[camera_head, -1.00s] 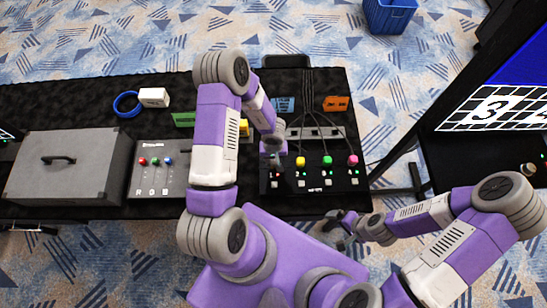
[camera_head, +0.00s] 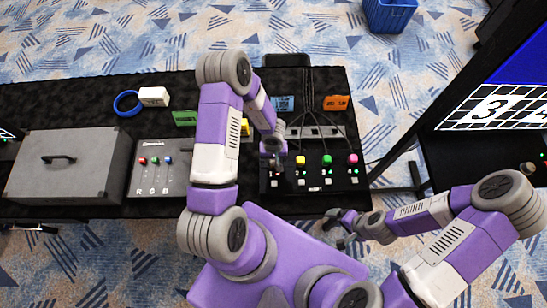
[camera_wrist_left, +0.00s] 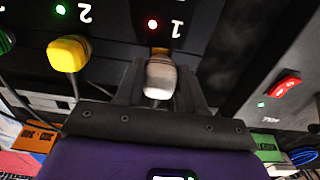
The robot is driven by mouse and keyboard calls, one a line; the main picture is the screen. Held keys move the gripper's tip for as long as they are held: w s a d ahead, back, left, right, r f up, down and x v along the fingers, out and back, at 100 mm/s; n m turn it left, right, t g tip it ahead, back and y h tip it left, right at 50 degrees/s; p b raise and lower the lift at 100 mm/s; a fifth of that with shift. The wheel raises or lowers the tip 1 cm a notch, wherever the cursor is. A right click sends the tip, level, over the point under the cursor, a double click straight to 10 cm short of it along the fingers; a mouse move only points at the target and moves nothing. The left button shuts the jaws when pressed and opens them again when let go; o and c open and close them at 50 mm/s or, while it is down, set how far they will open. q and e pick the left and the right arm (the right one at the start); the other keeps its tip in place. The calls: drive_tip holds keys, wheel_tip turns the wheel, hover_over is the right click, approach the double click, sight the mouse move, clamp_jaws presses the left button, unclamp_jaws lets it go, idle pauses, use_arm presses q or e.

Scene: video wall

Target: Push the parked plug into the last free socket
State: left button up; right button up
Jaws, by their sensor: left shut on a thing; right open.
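My left gripper (camera_wrist_left: 160,85) is shut on a whitish plug (camera_wrist_left: 161,72) in the left wrist view. In the head view my left gripper (camera_head: 272,160) is over the left end of the black socket box (camera_head: 345,183). Yellow (camera_head: 300,160), green (camera_head: 327,160) and pink (camera_head: 352,159) plugs sit in the box to its right. My right gripper (camera_head: 338,228) is open and empty in front of the table.
A grey case (camera_head: 95,180) and a control box with red, green and blue knobs (camera_head: 152,180) stand to the left. A cable strip (camera_head: 325,132) lies behind the socket box. A screen (camera_head: 500,105) stands at the right.

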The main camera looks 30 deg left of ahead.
use_arm(q)
drive_tip(key=shift+f+b, duration=0.35)
drive_tip(key=shift+f, duration=0.7)
drive_tip(key=o, duration=1.7)
drive_tip(key=shift+r, duration=0.1)
wheel_tip(320, 180, up, 5)
drive_tip(key=p, duration=0.6)
drive_tip(key=shift+f, duration=0.2)
drive_tip(key=shift+r+p, duration=1.05)
drive_tip(key=shift+r, duration=0.1)
